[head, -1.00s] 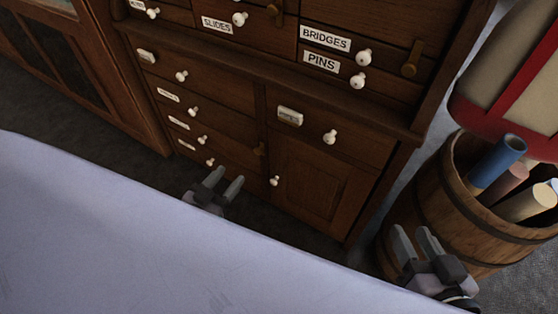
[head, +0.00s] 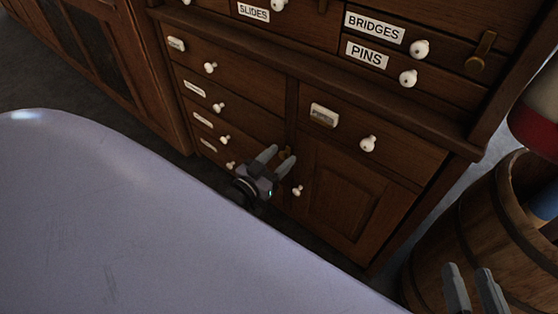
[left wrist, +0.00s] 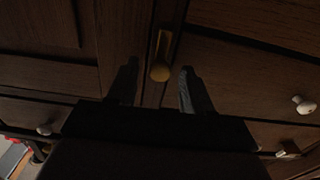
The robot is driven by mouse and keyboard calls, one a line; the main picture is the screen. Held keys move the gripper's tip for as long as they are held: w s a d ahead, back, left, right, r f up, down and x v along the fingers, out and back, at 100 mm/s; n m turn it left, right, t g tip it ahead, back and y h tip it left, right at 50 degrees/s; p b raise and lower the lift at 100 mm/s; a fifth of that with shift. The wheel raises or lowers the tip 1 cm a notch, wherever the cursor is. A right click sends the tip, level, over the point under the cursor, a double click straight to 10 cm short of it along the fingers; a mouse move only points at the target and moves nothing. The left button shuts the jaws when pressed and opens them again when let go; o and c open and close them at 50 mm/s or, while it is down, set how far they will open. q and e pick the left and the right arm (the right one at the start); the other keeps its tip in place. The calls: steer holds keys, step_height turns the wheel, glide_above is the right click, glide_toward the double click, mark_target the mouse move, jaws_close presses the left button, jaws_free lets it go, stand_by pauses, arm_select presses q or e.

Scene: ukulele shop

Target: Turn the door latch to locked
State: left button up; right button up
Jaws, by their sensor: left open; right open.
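The small brass latch (head: 285,153) sits on the cabinet frame at the left edge of the lower door (head: 338,190), partly hidden by my left gripper (head: 277,160). That gripper is open, with its fingers pointing at the latch. I cannot tell how far in front of the latch the fingertips are. My right gripper (head: 468,282) is open and empty at the lower right, in front of the barrel.
A white door knob (head: 297,190) is just right of my left gripper. Another brass latch (head: 481,52) is at the upper right. The pale tabletop (head: 130,220) fills the lower left. A wooden barrel (head: 490,225) stands at right.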

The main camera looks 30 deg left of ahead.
arm_select(q)
steer(key=shift+w, duration=0.1)
jaws_close()
